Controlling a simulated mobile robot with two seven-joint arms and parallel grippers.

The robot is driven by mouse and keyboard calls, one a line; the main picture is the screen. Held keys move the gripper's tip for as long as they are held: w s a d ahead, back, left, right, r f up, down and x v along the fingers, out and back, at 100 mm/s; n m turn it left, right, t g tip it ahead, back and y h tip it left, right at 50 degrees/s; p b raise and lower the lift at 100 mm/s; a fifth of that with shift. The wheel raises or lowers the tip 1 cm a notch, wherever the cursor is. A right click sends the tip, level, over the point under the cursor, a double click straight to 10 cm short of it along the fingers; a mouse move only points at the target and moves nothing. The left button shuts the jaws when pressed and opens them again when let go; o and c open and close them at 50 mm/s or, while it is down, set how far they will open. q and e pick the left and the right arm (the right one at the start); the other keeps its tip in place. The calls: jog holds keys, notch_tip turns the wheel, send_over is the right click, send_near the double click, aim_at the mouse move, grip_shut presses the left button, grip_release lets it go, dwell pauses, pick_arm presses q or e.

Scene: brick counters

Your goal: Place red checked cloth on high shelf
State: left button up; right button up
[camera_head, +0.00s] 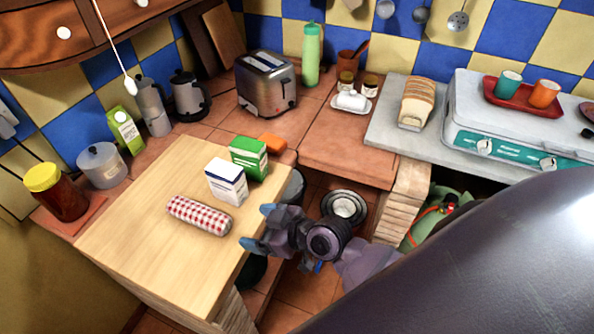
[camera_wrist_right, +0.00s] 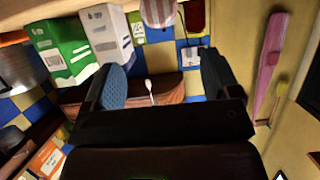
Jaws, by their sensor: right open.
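The red checked cloth (camera_head: 198,215) is rolled into a long bundle and lies on the pale wooden board-topped counter (camera_head: 120,240). Its end also shows at the top of the right wrist view (camera_wrist_right: 158,12). My right gripper (camera_head: 259,228) is open and empty at the counter's right edge, to the right of the cloth and apart from it. Its two fingers frame the right wrist view (camera_wrist_right: 166,82). A wooden unit with round knobs (camera_head: 45,38) hangs at the upper left; its upper part is cut off. I cannot tell whether it is the high shelf. My left gripper is not in view.
A white-and-blue box (camera_head: 226,182) and a green box (camera_head: 249,158) stand just behind the cloth. A red-brown jar (camera_head: 58,198), a pot (camera_head: 102,167) and a green carton (camera_head: 126,131) line the left. The counter's front is clear.

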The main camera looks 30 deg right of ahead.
jog(key=s+d+f+m+t+h, duration=0.1)
jog(key=s+d+f+m+h, duration=0.2)
jog(key=d+f, duration=0.3)
jog(key=shift+s+d+f+m+h, duration=0.2)
jog(key=shift+s+d+m+h, duration=0.25)
jog(key=shift+d+h, duration=0.25)
jog(key=shift+o, duration=0.4)
jog(key=s+d+f+m+h, duration=0.2)
jog(key=s+d+f+h, duration=0.1)
jog(key=s+d, duration=0.3)
jog(key=shift+s+d+f+h, duration=0.15)
jog(key=shift+d+f+h, duration=0.15)
jog(key=shift+f, duration=0.25)
